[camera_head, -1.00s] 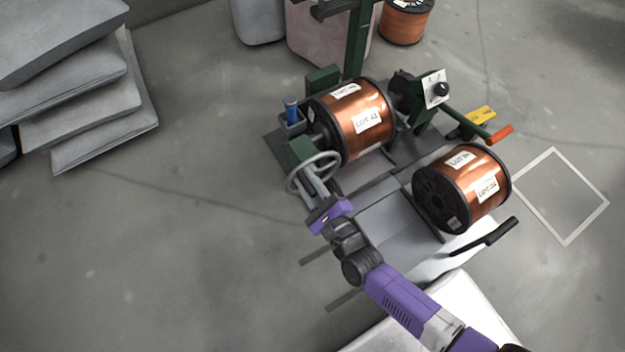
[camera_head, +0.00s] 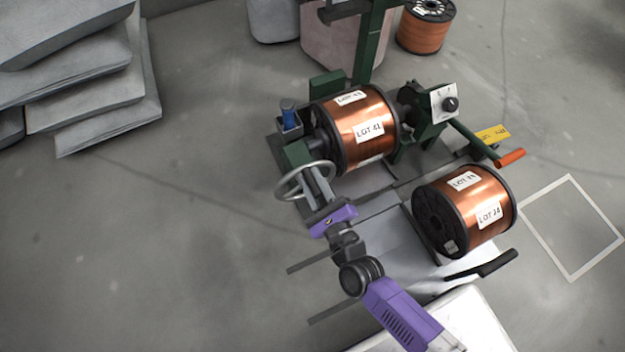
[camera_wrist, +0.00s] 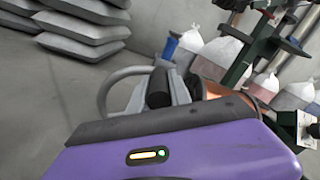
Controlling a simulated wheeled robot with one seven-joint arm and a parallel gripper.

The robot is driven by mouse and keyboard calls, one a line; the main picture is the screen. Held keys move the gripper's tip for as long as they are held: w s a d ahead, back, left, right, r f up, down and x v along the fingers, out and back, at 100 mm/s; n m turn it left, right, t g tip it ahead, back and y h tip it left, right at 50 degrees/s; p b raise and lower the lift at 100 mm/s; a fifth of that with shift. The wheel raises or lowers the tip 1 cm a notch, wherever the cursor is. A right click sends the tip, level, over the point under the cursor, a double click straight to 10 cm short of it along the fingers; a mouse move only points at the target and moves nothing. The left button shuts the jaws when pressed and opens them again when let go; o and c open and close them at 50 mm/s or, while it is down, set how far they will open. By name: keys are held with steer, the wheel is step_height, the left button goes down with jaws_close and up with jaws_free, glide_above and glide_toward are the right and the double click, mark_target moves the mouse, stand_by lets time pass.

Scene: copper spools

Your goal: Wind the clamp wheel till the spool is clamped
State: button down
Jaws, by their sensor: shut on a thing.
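The grey clamp wheel (camera_head: 290,190) is at the left end of the green winding machine; its rim also shows in the wrist view (camera_wrist: 104,88). My gripper (camera_head: 322,190) is shut on the wheel at its near right side; the wrist view shows the gripper body (camera_wrist: 170,150) hiding much of the grip. A copper spool labelled LOT 41 (camera_head: 372,112) sits in the machine beside the wheel, between the left holder (camera_head: 300,152) and the right end. I cannot tell whether it is clamped tight.
A second copper spool (camera_head: 482,195) lies on a grey cradle to the right of my arm, near a black handle (camera_head: 485,265). An orange-handled crank (camera_head: 509,158) sticks out right. Grey sacks (camera_head: 95,95) are stacked at left. The floor at left is clear.

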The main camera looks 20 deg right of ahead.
mark_target(321, 195)
steer(key=shift+d, duration=0.15)
steer(key=c, duration=1.2)
jaws_free()
steer(key=s+p, duration=0.2)
steer(key=s, duration=0.5)
steer(key=shift+s, duration=0.4)
